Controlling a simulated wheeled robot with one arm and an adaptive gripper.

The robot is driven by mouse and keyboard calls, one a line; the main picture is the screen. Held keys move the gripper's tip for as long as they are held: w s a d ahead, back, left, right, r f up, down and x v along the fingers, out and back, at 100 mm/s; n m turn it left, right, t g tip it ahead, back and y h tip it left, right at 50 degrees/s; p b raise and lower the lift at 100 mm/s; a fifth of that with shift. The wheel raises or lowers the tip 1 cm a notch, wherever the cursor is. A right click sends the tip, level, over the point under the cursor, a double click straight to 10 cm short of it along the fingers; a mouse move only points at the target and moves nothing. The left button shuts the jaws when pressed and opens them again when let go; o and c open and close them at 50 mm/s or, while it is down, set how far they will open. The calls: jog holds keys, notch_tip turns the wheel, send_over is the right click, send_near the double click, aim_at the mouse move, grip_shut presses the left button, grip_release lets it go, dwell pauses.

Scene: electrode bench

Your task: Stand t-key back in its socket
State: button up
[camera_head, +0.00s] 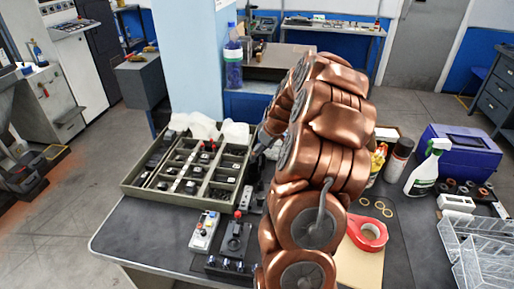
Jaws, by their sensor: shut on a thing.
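My copper-coloured arm rises over the bench and bends down on its far side. Only a dark edge of my gripper (261,141) shows, left of the arm and by the right end of the divided tray. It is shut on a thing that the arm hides. Its fingertips are also hidden. I cannot make out the t-key or its socket for certain. A black block with a red-topped upright lever (236,235) stands on the bench to the left of my arm.
The grey-green divided tray (128,185) holds many small parts. A switch box (204,232) stands in front of it. Right of my arm are red tape (367,232), a spray bottle (427,168), a purple box (462,150) and clear bins (480,255). The bench's front left corner is clear.

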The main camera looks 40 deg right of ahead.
jog(key=shift+f+p, duration=0.35)
jog(key=shift+f, duration=2)
jog(key=shift+s+d+b, duration=0.1)
jog(key=shift+b, duration=0.5)
jog(key=shift+f+b, duration=1.85)
jog(key=shift+f, duration=0.25)
dwell(0.4)
jog(key=o, duration=1)
jog(key=shift+c, duration=0.2)
jog(key=v, duration=1.2)
